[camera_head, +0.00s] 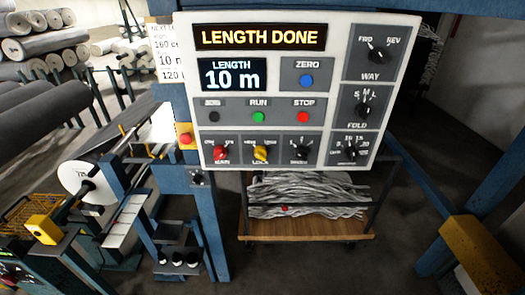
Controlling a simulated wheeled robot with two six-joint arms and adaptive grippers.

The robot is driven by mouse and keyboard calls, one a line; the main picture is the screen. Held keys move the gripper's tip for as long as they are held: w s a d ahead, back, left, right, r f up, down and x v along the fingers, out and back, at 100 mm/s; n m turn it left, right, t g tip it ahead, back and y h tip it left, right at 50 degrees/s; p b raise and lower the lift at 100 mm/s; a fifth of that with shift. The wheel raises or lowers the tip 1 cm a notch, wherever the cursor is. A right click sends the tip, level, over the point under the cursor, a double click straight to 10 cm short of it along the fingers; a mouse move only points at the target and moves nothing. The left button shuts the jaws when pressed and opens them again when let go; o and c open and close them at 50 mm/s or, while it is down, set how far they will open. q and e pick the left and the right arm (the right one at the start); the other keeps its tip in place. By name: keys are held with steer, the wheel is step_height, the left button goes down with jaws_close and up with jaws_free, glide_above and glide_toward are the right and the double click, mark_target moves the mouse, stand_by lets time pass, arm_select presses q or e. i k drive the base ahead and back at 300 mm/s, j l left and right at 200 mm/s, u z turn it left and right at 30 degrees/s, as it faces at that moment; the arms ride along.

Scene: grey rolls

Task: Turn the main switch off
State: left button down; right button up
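The main switch (220,153) is a red rotary knob at the lower left of a white control panel (340,75). The lettering at its two positions is too small to read, and I cannot tell which way it points. A yellow knob (261,153) labelled LOCK and a black knob (301,152) sit to its right in the same row. The panel's upper display (260,37) reads LENGTH DONE, and the lower display (233,75) reads LENGTH 10 m. Neither of my grippers shows in the head view.
Above the knobs are a dark button (213,116), green RUN (258,117), red STOP (303,117) and blue ZERO (306,81). More black knobs line the panel's right. A red button (186,139) sits left on a blue post. Grey rolls (45,45) lie at the left.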

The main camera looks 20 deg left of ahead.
mark_target(220, 152)
steer(key=k+j, duration=0.3)
steer(key=j, duration=0.25)
steer(key=u, duration=1.6)
